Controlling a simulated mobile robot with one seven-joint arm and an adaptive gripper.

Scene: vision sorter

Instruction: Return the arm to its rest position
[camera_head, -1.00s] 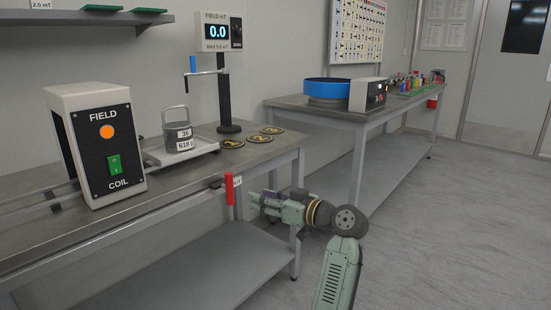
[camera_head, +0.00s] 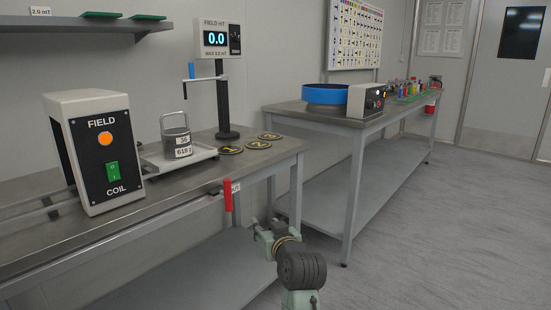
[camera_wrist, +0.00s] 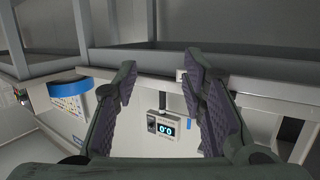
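My arm shows at the bottom centre of the head view, in front of the near bench's right end. My gripper (camera_head: 264,230) is at its far end, low beside the bench's front edge and close to the red handle (camera_head: 228,194). In the wrist view my gripper (camera_wrist: 160,85) shows its two padded fingers spread apart with nothing between them. The field meter (camera_wrist: 163,128) shows beyond the fingers, seen upside down with the bench.
The near bench (camera_head: 100,228) carries the coil box (camera_head: 98,150), a weight (camera_head: 176,140) on a tray and numbered discs (camera_head: 257,144). A second bench (camera_head: 362,122) holds a blue bowl (camera_head: 325,94) and a control box (camera_head: 366,100). The floor at right is clear.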

